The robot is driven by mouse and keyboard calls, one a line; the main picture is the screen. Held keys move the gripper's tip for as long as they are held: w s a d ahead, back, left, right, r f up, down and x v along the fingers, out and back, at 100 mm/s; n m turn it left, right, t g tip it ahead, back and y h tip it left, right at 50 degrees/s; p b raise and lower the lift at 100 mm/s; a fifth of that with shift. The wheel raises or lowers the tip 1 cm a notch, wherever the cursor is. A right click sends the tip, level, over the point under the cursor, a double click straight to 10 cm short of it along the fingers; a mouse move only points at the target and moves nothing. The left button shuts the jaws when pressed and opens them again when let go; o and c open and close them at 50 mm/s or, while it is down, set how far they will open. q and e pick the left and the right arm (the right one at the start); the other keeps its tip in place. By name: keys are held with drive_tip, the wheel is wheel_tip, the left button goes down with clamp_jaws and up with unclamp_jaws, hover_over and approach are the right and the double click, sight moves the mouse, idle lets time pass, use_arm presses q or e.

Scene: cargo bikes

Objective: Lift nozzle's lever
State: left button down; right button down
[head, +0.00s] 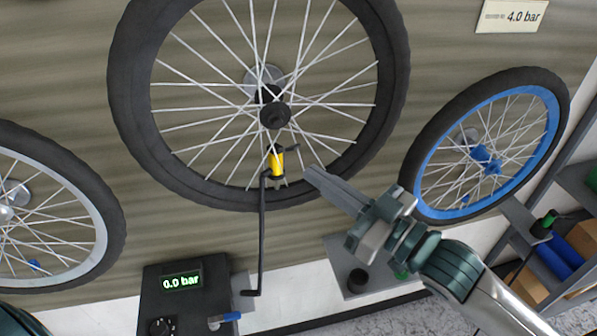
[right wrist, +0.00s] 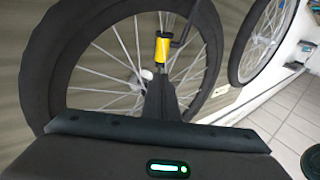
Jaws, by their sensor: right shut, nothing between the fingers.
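The yellow nozzle (head: 276,163) sits at the lower rim of the large middle wheel (head: 160,165), with a thin dark lever (head: 292,148) pointing out to its right. A black hose (head: 262,230) runs from the nozzle down toward the pump box. My right gripper (head: 312,176) is shut and empty, its tips just right of and a little below the nozzle, apparently apart from it. In the right wrist view the nozzle (right wrist: 161,48) shows just beyond the fingertips (right wrist: 158,76), with dark parts at its right. My left gripper is not in view.
The pump box (head: 165,285) at the bottom reads 0.0 bar and has a blue-handled valve (head: 225,318). A sign (head: 510,16) reads 4.0 bar. A blue-rimmed wheel (head: 440,190) hangs right, a grey-rimmed one (head: 100,215) left. A grey shelf (head: 345,255) lies below my right gripper.

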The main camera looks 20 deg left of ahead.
drive_tip(key=v, duration=0.3)
idle(0.6)
